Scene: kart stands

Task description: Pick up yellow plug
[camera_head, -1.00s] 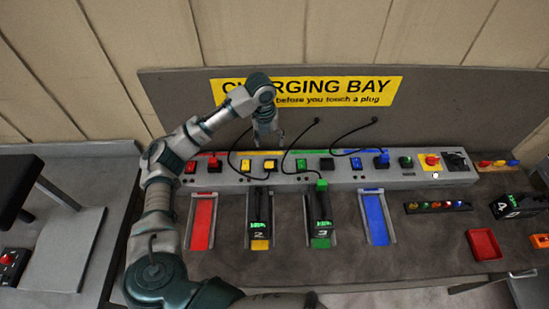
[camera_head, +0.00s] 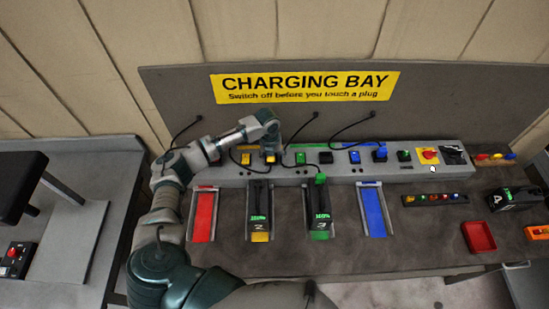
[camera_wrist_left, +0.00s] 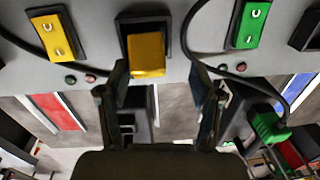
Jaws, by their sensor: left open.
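The yellow plug (camera_wrist_left: 146,55) sits in a black socket on the grey charging panel in the left wrist view. In the head view the plug (camera_head: 270,159) shows partly below my left gripper (camera_head: 272,149). In the left wrist view my left gripper (camera_wrist_left: 158,78) is open, with one dark finger on each side of and a little below the plug. The fingers look apart from the plug; whether they touch it is hard to tell. My right gripper is not in view.
A yellow rocker switch (camera_wrist_left: 54,36) is left of the plug and a green one (camera_wrist_left: 250,24) right of it. Black cables (camera_wrist_left: 205,60) loop close to the right finger. Battery bays, including a red bay (camera_head: 203,216) and a blue bay (camera_head: 374,212), lie in front of the panel (camera_head: 430,172).

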